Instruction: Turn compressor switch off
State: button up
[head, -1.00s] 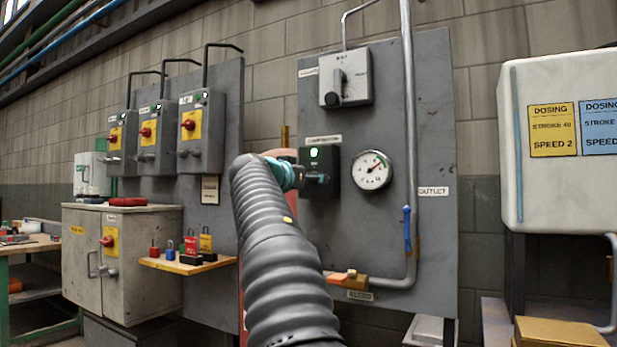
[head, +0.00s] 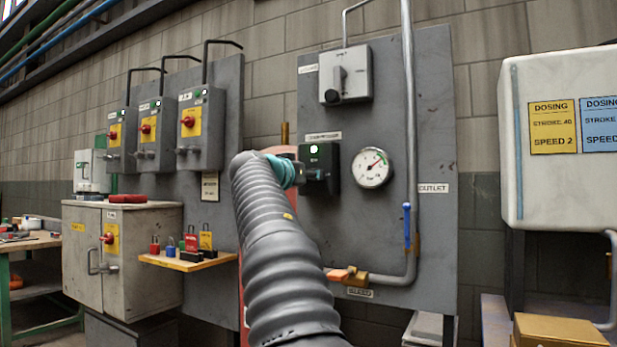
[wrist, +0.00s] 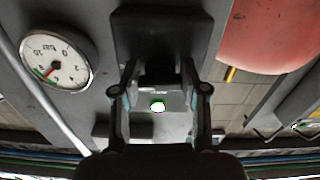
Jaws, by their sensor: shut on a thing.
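The compressor switch is a dark box (head: 330,157) on the grey panel, under a small label, with a lit green-white lamp. In the wrist view, the box (wrist: 150,32) is close ahead, with the lit lamp (wrist: 158,106) between and beyond the fingers. My gripper (head: 308,175) is at the front of the box in the head view. In the wrist view, my gripper (wrist: 159,76) has one finger on each side of a dark switch handle and is shut on it. The handle is mostly hidden by my gripper in the head view, so its exact angle is unclear.
A pressure gauge (head: 371,168) sits right of the box. A grey rotary switch (head: 345,75) is above. A blue-handled valve (head: 407,226) and an orange-handled valve (head: 346,276) are on the pipe. A padlock shelf (head: 187,262) is left. A red rounded body is beside the panel.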

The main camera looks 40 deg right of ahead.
jog(key=n+p, duration=0.1)
jog(key=n, duration=0.3)
jog(key=shift+r, duration=0.1)
jog(key=n+p, duration=0.1)
jog(key=n, duration=0.3)
jog(key=shift+s+d+n, duration=0.1)
jog(key=shift+n, duration=0.3)
jog(key=n, duration=0.4)
jog(key=shift+r+n, duration=0.1)
jog(key=shift+n, duration=2)
jog(key=o, duration=1.1)
jog(key=shift+o, duration=0.2)
